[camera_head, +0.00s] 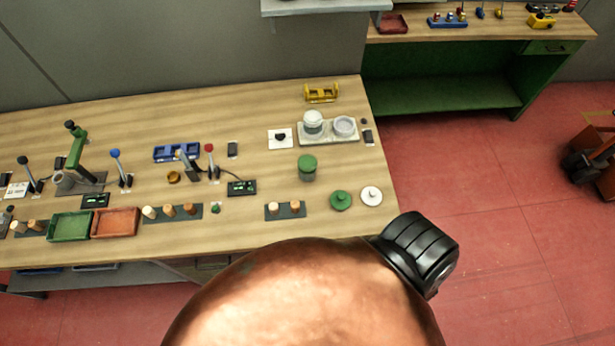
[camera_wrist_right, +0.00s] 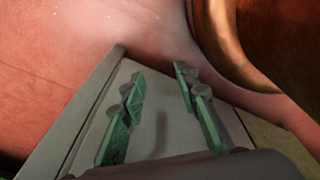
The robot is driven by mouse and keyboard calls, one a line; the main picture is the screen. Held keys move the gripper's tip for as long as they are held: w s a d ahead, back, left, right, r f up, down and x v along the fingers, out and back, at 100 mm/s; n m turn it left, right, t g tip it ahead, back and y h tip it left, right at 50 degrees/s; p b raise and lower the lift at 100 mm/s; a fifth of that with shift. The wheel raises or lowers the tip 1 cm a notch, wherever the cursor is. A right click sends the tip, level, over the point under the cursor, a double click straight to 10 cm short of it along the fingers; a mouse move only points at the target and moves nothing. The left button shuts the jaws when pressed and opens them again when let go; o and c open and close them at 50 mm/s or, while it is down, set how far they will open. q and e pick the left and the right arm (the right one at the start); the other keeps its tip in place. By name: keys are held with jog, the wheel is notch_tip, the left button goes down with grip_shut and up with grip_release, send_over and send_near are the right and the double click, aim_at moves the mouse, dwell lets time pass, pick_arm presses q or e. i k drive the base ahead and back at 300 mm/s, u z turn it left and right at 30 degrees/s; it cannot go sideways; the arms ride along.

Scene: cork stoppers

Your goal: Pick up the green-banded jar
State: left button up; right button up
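The green-banded jar (camera_head: 307,168) stands upright on the wooden bench, right of the middle; it looks green on top with a greyer body below. A green lid (camera_head: 341,201) and a white lid (camera_head: 372,196) lie in front of it to the right. In the right wrist view my right gripper (camera_wrist_right: 160,95) shows its green-padded fingers spread apart with nothing between them. The jar is not seen in that view. In the head view a large copper-coloured arm part of mine covers the bottom middle, and neither gripper shows there.
Behind the jar, a tray (camera_head: 356,136) holds a pale jar (camera_head: 313,122) and a round dish (camera_head: 344,126). A dark block with corks (camera_head: 285,211) lies in front to the left. Green (camera_head: 70,227) and red (camera_head: 115,223) trays sit further left. Bench space immediately around the jar is clear.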

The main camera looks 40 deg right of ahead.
aim_at(306, 163)
jog(key=k, duration=0.4)
jog(key=z, duration=0.8)
